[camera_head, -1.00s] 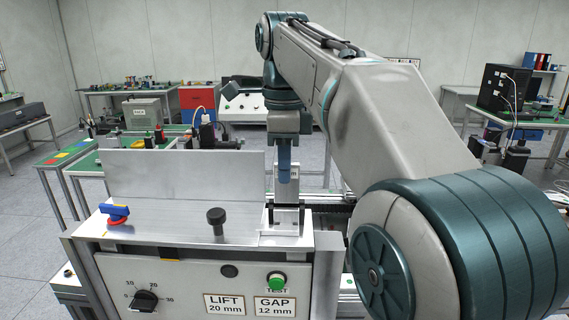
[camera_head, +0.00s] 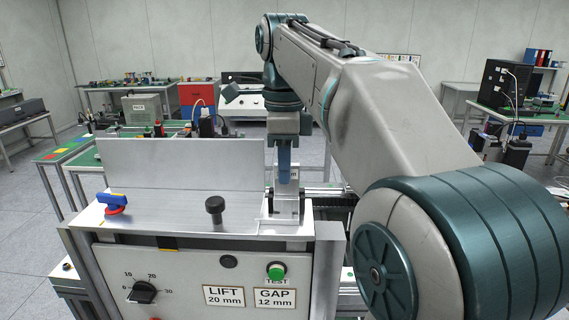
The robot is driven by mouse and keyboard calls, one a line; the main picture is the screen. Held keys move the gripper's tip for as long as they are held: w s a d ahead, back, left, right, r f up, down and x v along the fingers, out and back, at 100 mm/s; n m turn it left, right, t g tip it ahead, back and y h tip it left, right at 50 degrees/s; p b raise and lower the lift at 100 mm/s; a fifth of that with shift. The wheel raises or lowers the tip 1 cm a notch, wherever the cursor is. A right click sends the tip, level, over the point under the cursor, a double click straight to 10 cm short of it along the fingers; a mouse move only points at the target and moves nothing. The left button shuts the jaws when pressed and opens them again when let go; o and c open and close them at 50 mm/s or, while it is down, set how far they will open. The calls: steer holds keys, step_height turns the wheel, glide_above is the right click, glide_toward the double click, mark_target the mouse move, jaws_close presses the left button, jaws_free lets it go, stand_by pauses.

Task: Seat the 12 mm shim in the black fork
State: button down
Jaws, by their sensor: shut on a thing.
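My gripper (camera_head: 285,160) points down over the right end of the machine's top, with blue parts at its fingers. It is shut on a pale metal piece (camera_head: 287,188), which looks like the shim. The piece stands upright just above or in the black fork (camera_head: 270,201), whose dark edge shows on the left of it. The view is too small to tell whether the piece touches the fork or sits between its prongs. A label below reads GAP 12 mm (camera_head: 274,298).
The machine top (camera_head: 165,212) carries a blue-and-red switch (camera_head: 114,203) and a black knob (camera_head: 215,208). An upright metal plate (camera_head: 180,172) stands behind them. The front panel has a dial (camera_head: 142,292), a green TEST button (camera_head: 276,271) and a LIFT 20 mm label (camera_head: 224,296). A rail (camera_head: 325,190) runs to the right.

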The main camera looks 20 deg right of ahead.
steer(key=shift+f+b, duration=0.75)
steer(key=shift+f, duration=0.35)
steer(key=c, duration=1.4)
jaws_free()
steer(key=shift+r, duration=0.1)
step_height(320, 180, up, 12)
steer(key=p, duration=0.4)
steer(key=shift+r+p, duration=0.9)
steer(key=shift+p, duration=0.1)
steer(key=shift+f, duration=0.1)
